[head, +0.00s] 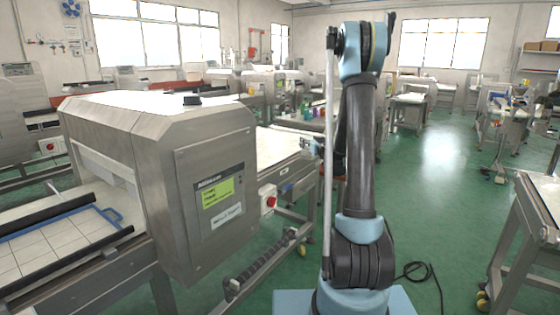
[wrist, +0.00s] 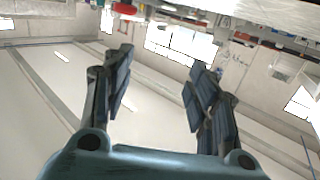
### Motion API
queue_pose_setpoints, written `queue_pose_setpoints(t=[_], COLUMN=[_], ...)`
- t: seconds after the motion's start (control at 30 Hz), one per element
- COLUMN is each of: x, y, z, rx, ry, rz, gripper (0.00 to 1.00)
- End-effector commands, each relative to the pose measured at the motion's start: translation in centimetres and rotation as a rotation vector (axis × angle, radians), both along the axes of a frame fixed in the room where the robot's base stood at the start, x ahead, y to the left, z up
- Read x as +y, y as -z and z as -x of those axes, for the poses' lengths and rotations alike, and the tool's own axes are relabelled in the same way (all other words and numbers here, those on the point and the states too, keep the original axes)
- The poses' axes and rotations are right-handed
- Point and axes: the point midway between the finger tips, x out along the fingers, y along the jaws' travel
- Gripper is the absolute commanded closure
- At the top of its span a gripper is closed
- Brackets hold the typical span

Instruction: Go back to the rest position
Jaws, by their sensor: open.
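My gripper (wrist: 161,62) is open in the wrist view, its two dark fingers well apart with nothing between them. The wrist view is upside down, with ceiling and windows beyond the fingers, and no object close to them. In the head view my arm (head: 358,150) stands upright right of the metal detector, bent at its top joint. I cannot clearly make out the gripper there. The steel metal detector (head: 160,135) stands at the left with a lit green display (head: 217,193).
A blue-edged tray (head: 125,232) lies on the conveyor at the detector's left opening. The conveyor (head: 275,147) continues on the right side, with a red switch box (head: 268,199) beneath. A steel table (head: 545,200) stands at the right edge. Green floor (head: 440,190) is open between; a black cable (head: 420,270) lies on it.

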Motion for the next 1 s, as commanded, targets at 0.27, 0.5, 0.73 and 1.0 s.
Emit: queue_pose_setpoints(t=[0.27,0.5,0.73,1.0], x=[3.7,5.9,7.3,7.7], y=[-2.6,-3.3,-2.8,-1.1], z=[5.8,11.6,17.8,25.5], rx=[0.115,0.244,0.388,0.575], ry=[-0.117,-0.19,-0.233,-0.243], rz=[0.013,0.027,0.047,0.074], gripper=[0.47,0.47,0.47,0.47])
